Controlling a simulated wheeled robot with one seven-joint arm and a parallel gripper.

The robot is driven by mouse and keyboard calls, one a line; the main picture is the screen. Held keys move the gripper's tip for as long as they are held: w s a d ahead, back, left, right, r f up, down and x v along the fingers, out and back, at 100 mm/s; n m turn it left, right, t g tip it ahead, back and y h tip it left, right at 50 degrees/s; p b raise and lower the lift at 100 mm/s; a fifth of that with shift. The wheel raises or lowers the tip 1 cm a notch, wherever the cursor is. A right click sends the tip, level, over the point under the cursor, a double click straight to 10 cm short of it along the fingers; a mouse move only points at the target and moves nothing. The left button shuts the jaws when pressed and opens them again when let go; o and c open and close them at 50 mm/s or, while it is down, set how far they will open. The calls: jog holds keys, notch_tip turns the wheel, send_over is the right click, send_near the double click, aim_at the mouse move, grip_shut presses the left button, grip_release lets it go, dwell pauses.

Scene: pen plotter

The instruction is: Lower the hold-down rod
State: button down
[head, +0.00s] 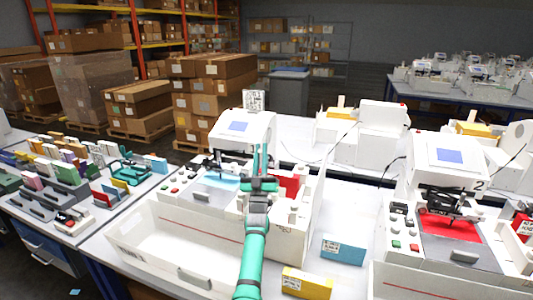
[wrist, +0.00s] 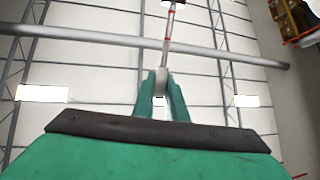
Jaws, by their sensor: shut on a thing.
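My gripper (head: 262,158) stands at the right side of the plotter (head: 228,130) at the middle. In the wrist view the fingers (wrist: 161,84) are close together, shut on a small pale part between their tips. A thin pale rod with red bands (wrist: 168,32) rises from the fingertips there; I take it for the hold-down rod. A thicker grey bar (wrist: 90,35) crosses the wrist view; whether it is part of the plotter or the ceiling I cannot tell. In the head view my gripper and arm hide part of the plotter and the held part.
A white open tray (head: 135,232) lies in front of the plotter. Blue (head: 343,249) and yellow (head: 306,283) boxes lie on the table to the right. A second plotter (head: 447,165), marked 2, stands further right. A side table at left holds several coloured items.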

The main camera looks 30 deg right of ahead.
jog(key=shift+r, duration=0.1)
dwell(0.4)
jog(key=c, duration=1.8)
grip_release()
jog(key=shift+o, duration=0.2)
jog(key=shift+w+a, duration=0.1)
jog(key=shift+a, duration=0.2)
jog(key=shift+s+f, duration=0.4)
jog(key=shift+f, duration=0.2)
jog(key=s+a, duration=0.7)
jog(key=s, duration=0.2)
jog(key=shift+s+a, duration=0.15)
jog(key=shift+a, duration=0.1)
jog(key=shift+a, duration=0.15)
